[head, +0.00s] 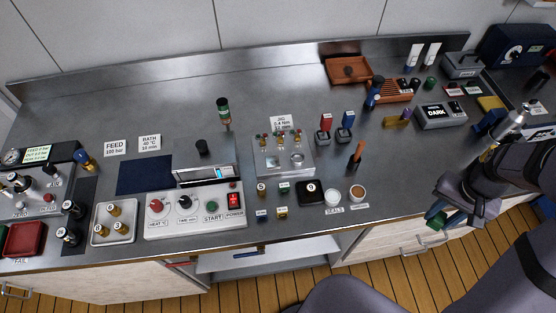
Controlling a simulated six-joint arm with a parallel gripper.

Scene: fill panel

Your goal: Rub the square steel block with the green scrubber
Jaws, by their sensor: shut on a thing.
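My gripper (437,209) is at the lower right, by the bench's front edge. It is shut on a small green piece, which looks like the green scrubber (437,221); my gripper partly hides it.
A brush (356,157) stands upright right of the steel block. A black square pad (311,193) and two small cups, white (333,196) and brown (357,194), lie in front. Bare bench (405,165) lies left of my gripper.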

